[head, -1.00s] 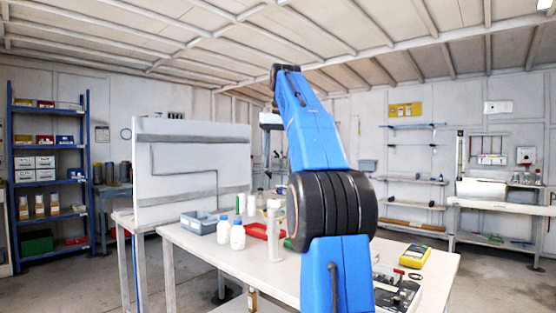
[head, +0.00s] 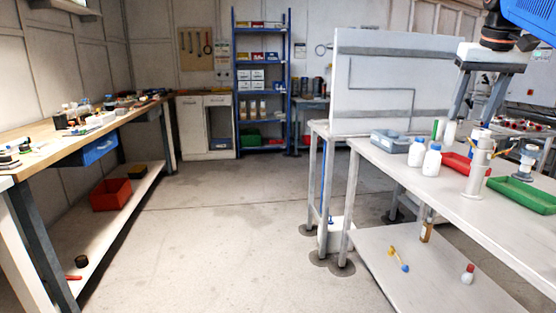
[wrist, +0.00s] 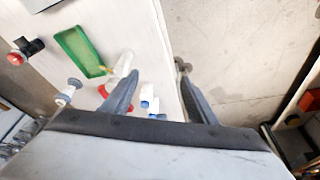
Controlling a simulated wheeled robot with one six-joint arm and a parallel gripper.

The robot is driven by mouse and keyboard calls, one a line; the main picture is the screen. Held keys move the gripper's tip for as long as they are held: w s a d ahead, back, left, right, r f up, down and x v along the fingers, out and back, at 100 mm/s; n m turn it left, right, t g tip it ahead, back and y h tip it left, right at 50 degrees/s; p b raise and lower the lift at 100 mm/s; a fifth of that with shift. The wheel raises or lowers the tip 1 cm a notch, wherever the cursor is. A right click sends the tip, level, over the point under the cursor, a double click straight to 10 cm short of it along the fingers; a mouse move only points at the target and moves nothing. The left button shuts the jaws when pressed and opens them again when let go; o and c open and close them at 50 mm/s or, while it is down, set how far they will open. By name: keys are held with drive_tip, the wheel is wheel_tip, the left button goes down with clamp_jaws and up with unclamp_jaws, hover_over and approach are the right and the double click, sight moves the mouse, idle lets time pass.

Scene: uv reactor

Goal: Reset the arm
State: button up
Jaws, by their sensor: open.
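My gripper (head: 474,112) hangs at the upper right of the head view, above the right-hand table (head: 390,165) and in front of the white panel (head: 400,85). Its two fingers are apart with nothing between them. In the wrist view my gripper (wrist: 158,76) also shows open, with the fingers on either side of the table's edge. My blue arm (head: 535,18) reaches in from the top right corner and is mostly out of frame.
On the table are white bottles (head: 432,160), a grey-blue bin (head: 390,143), a red tray (head: 457,163), a green tray (head: 522,194) and a clear cylinder (head: 477,170). A workbench (head: 60,143) runs along the left, and blue shelves (head: 262,90) stand behind. The floor between is clear.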

drive_tip(key=s+a+f+n, duration=0.1)
drive_tip(key=s+a+f, duration=0.5)
drive_tip(key=f, duration=0.6)
drive_tip(key=s+a+f+n+t, duration=0.1)
drive_tip(key=s+a+f, duration=0.5)
drive_tip(key=s+f, duration=0.4)
drive_tip(key=s+a+f+n+y, duration=0.1)
drive_tip(key=s+a+f, duration=0.5)
drive_tip(key=f, duration=0.9)
drive_tip(key=s, duration=0.2)
drive_tip(key=shift+s+a+f, duration=0.15)
drive_tip(key=shift+s+f, duration=0.15)
drive_tip(key=shift+f, duration=0.05)
